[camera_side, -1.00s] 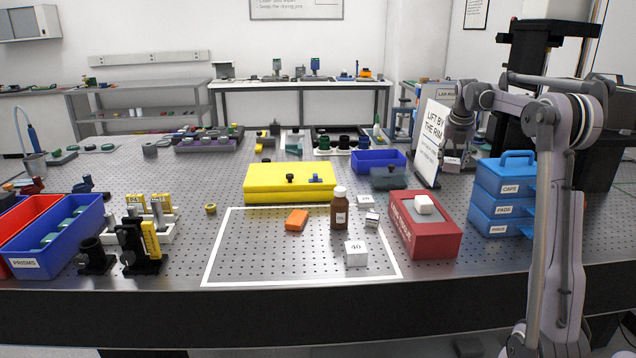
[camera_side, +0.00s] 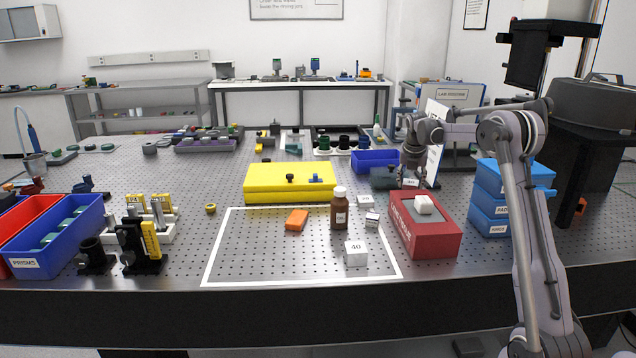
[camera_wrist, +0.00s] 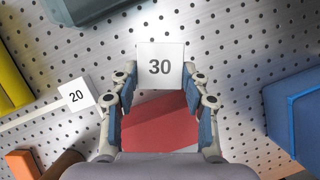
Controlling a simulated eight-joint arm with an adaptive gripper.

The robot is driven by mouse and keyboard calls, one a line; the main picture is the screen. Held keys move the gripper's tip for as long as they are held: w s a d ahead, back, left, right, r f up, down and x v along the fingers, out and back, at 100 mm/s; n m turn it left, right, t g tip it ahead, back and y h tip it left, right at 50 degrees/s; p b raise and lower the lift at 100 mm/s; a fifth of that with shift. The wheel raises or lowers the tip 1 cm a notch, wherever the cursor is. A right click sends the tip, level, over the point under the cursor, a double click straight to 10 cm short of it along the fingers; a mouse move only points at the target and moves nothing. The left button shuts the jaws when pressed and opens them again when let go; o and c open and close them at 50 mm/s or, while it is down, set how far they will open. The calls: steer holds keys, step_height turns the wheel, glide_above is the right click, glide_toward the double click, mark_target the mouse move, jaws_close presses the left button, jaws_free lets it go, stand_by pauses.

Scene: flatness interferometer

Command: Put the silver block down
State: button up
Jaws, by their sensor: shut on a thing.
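My gripper (camera_wrist: 160,88) is shut on a silver-white block marked 30 (camera_wrist: 160,62), held at the fingertips in the wrist view. In the side view my gripper (camera_side: 411,178) is at the right, behind the red box, and the block (camera_side: 411,183) is mostly hidden by it. I cannot tell how high the block is above the table.
The brown bottle (camera_side: 339,212), orange block (camera_side: 296,220) and yellow case (camera_side: 290,190) stand left. The left front of the white outline (camera_side: 222,246) is clear.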

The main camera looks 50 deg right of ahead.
mark_target(409, 187)
steer(key=shift+w+f, duration=0.2)
steer(key=shift+f, duration=1.95)
steer(key=shift+f, duration=0.15)
steer(key=o, duration=1.3)
